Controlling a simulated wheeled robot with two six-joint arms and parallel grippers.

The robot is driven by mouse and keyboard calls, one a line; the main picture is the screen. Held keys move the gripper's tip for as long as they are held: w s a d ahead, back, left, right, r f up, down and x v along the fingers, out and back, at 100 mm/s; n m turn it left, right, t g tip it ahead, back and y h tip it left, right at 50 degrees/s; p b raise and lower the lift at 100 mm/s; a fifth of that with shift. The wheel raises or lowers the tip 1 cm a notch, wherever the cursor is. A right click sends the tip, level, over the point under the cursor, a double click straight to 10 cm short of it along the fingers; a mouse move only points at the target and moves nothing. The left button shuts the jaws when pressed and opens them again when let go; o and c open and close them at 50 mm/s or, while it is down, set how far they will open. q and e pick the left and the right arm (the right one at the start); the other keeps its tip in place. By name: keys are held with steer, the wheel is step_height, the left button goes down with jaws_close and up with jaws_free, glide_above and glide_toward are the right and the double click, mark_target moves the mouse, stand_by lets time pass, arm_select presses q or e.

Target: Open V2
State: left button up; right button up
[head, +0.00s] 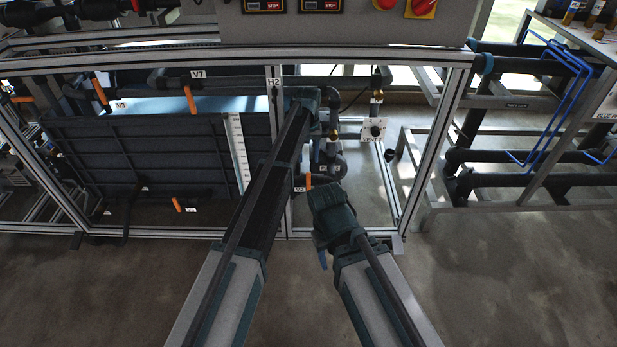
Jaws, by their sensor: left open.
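The V2 label (299,189) is low in the framed rig, just right of the post marked H2. The orange handle of V2 (308,181) stands upright beside it, small and partly crowded by my arms. My left arm reaches in over the rig and bends down behind its elbow. My left gripper (320,173) is open, close to the right of the orange handle. Its fingertips are small and dark, and I cannot tell whether they touch the handle. My right arm's dark joint is just below and right of V2.
Other orange handles show at V3 (101,93), V7 (188,99) and low on the dark tank (130,150). A VENT panel (374,130) is right of V2. The rig's metal frame (390,190) borders the space. A pipe rack (520,160) stands at right. The front floor is clear.

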mark_target(308, 183)
arm_select(q)
steer(key=shift+f+b, duration=6.9)
steer(key=shift+b, duration=0.05)
jaws_close()
